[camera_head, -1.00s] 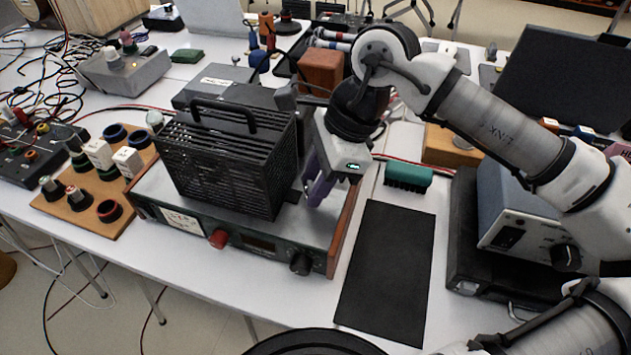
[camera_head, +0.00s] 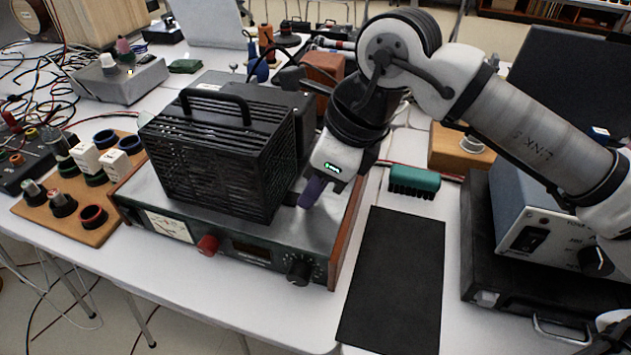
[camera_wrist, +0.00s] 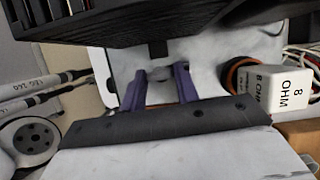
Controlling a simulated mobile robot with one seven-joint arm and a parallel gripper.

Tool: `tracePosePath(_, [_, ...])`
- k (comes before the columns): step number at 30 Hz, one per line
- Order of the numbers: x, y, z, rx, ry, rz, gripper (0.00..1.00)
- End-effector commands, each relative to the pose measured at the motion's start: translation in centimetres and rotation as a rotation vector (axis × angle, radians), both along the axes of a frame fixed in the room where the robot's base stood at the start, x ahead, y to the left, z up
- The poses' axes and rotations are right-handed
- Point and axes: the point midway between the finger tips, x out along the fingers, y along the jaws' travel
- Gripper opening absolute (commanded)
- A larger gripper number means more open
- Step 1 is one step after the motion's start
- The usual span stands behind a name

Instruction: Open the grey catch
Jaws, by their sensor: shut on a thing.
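My gripper (camera_head: 311,196) is low at the right side of the black slotted cage (camera_head: 216,158), just above the instrument it stands on. A short dark tab (camera_wrist: 158,49) sticks out of the cage just beyond the fingertips. In the head view my wrist and fingers hide the catch.
The instrument (camera_head: 165,228) has a red knob and a black knob in front. A black mat (camera_head: 392,280) and a green brush (camera_head: 414,181) lie to the right. A white block marked 8 OHM (camera_wrist: 283,88) is in the wrist view. A blue-grey box (camera_head: 540,225) stands far right.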

Motion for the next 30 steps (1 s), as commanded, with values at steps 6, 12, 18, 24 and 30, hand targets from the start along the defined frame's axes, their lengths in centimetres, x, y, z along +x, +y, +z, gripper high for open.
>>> tracePosePath(6, [0.0,0.0,0.1,0.0,-0.001,-0.001,0.08])
tracePosePath(12, [0.0,0.0,0.1,0.0,-0.001,0.0,0.45])
tracePosePath(18, [0.0,0.0,0.0,0.0,-0.001,0.0,0.53])
tracePosePath(24, [0.0,-0.1,0.4,0.0,-0.001,-0.001,0.53])
tracePosePath(30, [-0.3,-1.2,3.1,0.001,-0.002,-0.002,0.53])
